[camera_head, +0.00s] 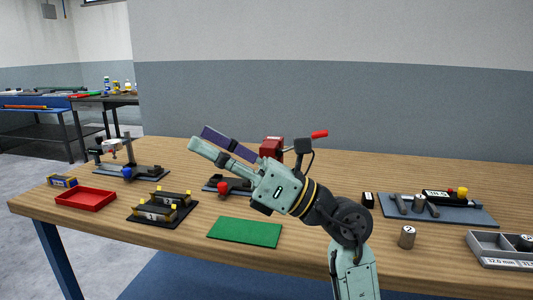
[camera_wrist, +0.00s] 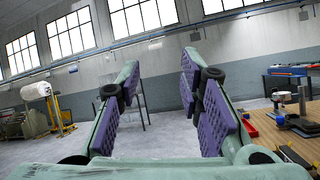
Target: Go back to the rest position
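My gripper (camera_head: 203,138) is raised above the wooden table in the head view, tilted up and pointing to the left. Its two fingers with purple pads stand apart. In the wrist view my gripper (camera_wrist: 160,75) is open, with only the hall's far wall and floor showing between the fingers. It holds nothing and touches nothing that I can see.
The table (camera_head: 310,245) bears a red tray (camera_head: 86,199), a black fixture (camera_head: 162,207), a green mat (camera_head: 245,232), a blue-grey board (camera_head: 450,213), a metal cylinder (camera_head: 407,238) and a grey compartment tray (camera_head: 500,255). A red-handled device (camera_head: 272,147) stands behind my arm.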

